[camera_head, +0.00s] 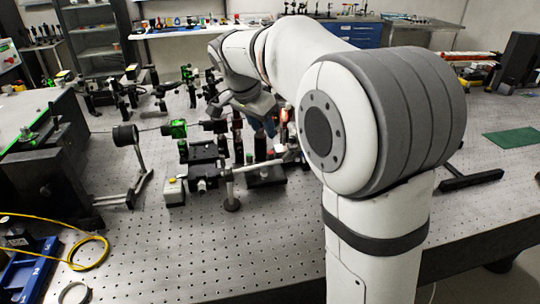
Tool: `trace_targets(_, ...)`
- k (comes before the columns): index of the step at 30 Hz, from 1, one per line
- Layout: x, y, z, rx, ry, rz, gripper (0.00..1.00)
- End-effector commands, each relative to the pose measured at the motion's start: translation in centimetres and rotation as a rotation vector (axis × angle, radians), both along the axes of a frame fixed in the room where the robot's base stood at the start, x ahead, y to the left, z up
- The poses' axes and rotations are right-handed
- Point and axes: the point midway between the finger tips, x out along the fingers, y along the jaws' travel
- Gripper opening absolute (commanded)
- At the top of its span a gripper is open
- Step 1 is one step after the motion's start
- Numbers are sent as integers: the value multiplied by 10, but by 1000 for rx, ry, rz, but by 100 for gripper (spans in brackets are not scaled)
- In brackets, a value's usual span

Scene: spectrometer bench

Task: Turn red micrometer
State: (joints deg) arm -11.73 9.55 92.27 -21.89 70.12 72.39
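My arm reaches from the right over the perforated optical bench (270,260). My gripper (268,126) hangs among the optics near the middle, partly hidden by my own arm. I cannot tell whether its fingers are open or shut. A small part with a red glow (284,116) shows just right of my gripper, close to my arm's edge. I cannot make out whether it is the red micrometer. Dark mounts (262,170) on a stage stand just below my gripper. Whether my gripper touches anything is not visible.
A grey stage with a horizontal rod (255,165) stands in front of the gripper area. A yellow cable (95,262) lies front left. The bench front is mostly clear.

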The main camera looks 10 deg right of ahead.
Motion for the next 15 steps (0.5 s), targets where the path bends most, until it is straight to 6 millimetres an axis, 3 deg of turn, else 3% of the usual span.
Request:
trace_targets(1, 0, 0, -12, 0, 0, 0, 39)
trace_targets(8, 1, -3, -27, -1, 3, -2, 39)
trace_targets(15, 9, -17, -61, 0, 4, -6, 39)
